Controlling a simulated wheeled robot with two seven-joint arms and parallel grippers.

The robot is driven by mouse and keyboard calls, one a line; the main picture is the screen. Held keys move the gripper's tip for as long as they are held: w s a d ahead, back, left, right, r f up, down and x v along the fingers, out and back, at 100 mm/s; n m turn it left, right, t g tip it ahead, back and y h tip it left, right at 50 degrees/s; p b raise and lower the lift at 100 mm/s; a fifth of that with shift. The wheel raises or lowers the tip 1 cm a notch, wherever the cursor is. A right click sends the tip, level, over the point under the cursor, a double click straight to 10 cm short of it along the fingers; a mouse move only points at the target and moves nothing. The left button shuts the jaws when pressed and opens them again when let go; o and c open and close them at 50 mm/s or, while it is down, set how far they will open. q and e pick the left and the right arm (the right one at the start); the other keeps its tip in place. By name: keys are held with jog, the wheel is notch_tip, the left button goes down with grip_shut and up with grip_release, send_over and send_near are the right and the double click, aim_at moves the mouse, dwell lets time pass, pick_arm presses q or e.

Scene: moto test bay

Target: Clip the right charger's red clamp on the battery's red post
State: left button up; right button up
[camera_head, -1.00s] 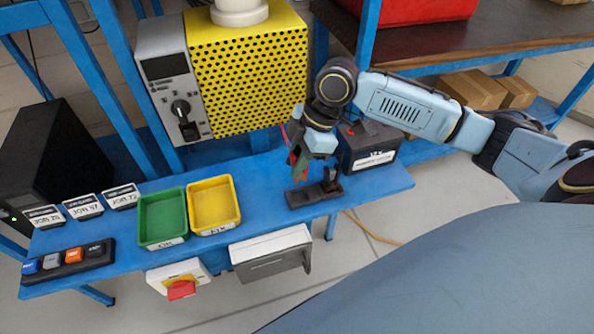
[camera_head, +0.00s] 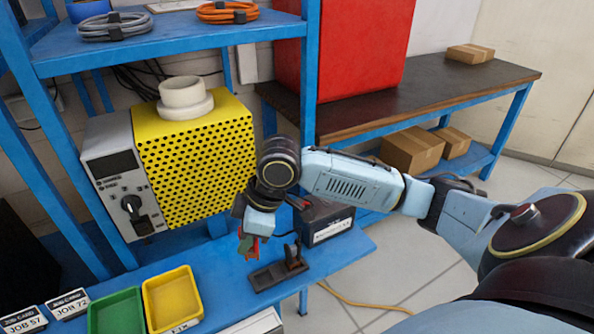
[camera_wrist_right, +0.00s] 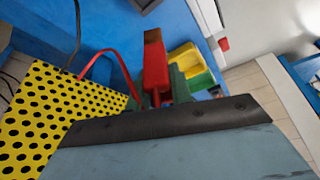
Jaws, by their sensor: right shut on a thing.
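My right gripper (camera_head: 248,246) is shut on the red clamp (camera_head: 254,249), held above the blue bench just behind the left end of a dark clamp holder (camera_head: 268,279). In the right wrist view the red clamp (camera_wrist_right: 155,70) points away from the gripper, with a copper-coloured tip. Its red cable (camera_wrist_right: 100,56) arches to the left. The dark battery (camera_head: 327,222) with a white label stands to the right of the gripper, apart from the clamp. My left gripper is not in view.
A yellow perforated charger unit (camera_head: 197,160) stands behind and left of the gripper. Green (camera_head: 115,312) and yellow (camera_head: 172,298) trays sit at front left. A dark upright piece (camera_head: 293,258) stands on the holder. A blue shelf post (camera_head: 309,100) rises behind my arm.

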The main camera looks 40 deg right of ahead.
jog(key=r+m+h, duration=0.1)
jog(key=m, duration=0.2)
jog(key=a+r+m+t+h, duration=0.1)
jog(key=r+m, duration=0.1)
jog(key=m, duration=0.2)
jog(key=w+a+r+m+h, duration=0.1)
jog(key=m, duration=0.2)
jog(key=shift+a+r+t+h, duration=0.25)
jog(key=shift+t+h, duration=0.05)
jog(key=shift+t, duration=0.1)
